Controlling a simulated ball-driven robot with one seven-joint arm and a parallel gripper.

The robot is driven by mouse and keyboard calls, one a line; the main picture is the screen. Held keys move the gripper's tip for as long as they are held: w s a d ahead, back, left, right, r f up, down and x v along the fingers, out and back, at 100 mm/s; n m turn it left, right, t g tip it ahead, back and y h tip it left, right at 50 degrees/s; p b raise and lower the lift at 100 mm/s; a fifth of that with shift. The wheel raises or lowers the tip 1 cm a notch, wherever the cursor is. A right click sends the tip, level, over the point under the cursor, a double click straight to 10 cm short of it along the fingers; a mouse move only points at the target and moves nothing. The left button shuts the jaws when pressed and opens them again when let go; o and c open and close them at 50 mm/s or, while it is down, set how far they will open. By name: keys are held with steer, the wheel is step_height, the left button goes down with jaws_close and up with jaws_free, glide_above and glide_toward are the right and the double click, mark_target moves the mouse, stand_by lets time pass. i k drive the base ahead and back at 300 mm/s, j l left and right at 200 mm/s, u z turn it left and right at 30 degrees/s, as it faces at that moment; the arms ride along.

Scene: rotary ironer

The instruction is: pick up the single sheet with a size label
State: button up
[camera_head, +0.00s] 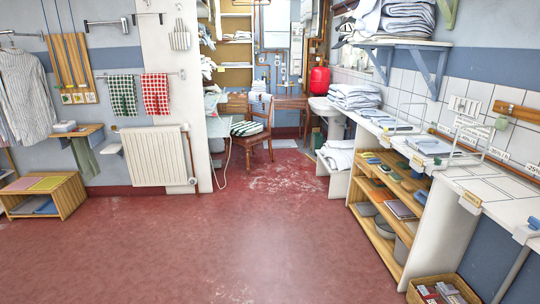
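Folded white linen lies in a stack (354,97) on the long white counter (500,205) along the right wall. A pale folded piece (430,146) lies flat in a wire rack farther down the counter, and another (396,125) lies in a rack behind it. Small tags show on the counter's front edge, one (417,161) below the nearer rack and one (471,198) closer to me. Their writing is too small to read. I cannot tell which piece is the single sheet with a size label. My gripper does not show.
Wooden shelves (388,240) under the counter hold bowls and folded items. A crate (440,290) stands on the floor at the lower right. A chair (252,135) stands in the far passage. The red floor (230,240) in the middle is clear.

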mark_target(428, 147)
steer(key=i+j+u, duration=0.2)
steer(key=i, duration=1.7)
steer(key=i+j+z, duration=0.1)
steer(key=i+z, duration=0.3)
steer(key=i, duration=0.2)
steer(key=i+j+z, duration=0.3)
steer(key=i+z, duration=0.15)
steer(key=i+j+z, duration=0.8)
steer(key=i+j, duration=0.2)
steer(key=j, duration=0.2)
